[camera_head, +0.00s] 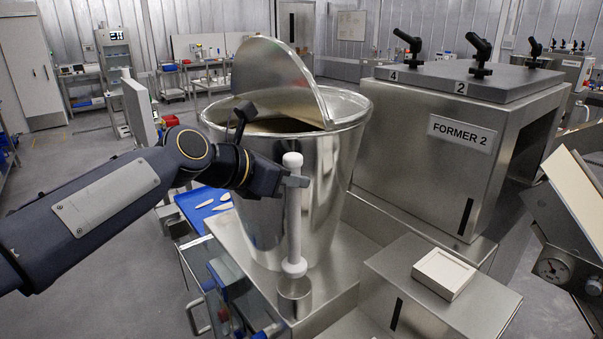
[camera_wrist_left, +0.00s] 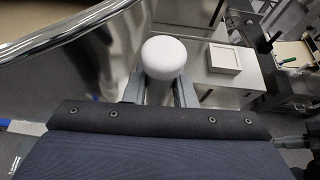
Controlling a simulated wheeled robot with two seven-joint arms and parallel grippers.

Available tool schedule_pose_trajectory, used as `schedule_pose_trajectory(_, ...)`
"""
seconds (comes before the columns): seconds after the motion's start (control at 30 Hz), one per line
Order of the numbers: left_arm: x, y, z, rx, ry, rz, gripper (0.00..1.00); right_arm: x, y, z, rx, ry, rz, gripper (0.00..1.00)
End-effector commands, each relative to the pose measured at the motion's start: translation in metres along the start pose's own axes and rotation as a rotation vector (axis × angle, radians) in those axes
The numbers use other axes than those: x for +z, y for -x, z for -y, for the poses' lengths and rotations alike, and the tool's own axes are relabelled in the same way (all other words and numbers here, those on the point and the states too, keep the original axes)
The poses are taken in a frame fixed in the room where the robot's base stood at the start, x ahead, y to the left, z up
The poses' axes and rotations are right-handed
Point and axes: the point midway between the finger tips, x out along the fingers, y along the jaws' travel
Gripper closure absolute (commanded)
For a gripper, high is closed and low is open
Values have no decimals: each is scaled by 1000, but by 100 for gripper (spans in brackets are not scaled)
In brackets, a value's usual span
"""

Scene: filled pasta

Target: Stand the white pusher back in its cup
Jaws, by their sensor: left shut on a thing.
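The white pusher (camera_head: 294,220) is upright, with a round knob at its top and a rounded white end at its bottom. My left gripper (camera_head: 296,181) is shut on its shaft just below the top knob. The metal cup (camera_head: 294,299) stands on the steel ledge directly below the pusher. The pusher's lower end is at or just above the cup's rim; I cannot tell whether it is inside. In the left wrist view the pusher's white knob (camera_wrist_left: 163,58) shows between the fingers (camera_wrist_left: 160,92). My right gripper is not in view.
A large steel hopper (camera_head: 330,190) with a half-open lid (camera_head: 275,80) stands right behind the pusher. A steel box marked FORMER 2 (camera_head: 440,150) is at the right. A small white square tray (camera_head: 443,272) lies on a steel box. Blue board (camera_head: 203,207) with white scrapers lies left.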

Motion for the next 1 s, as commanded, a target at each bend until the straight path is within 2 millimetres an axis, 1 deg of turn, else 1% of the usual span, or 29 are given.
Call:
schedule_pose_trajectory(0.5,-35,-17,0,0,-1,1,100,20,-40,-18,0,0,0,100)
schedule_pose_trajectory(0.57,-38,-19,0,0,0,0,100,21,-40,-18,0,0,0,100)
schedule_pose_trajectory(1.0,-77,-38,0,0,1,1,100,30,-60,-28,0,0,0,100)
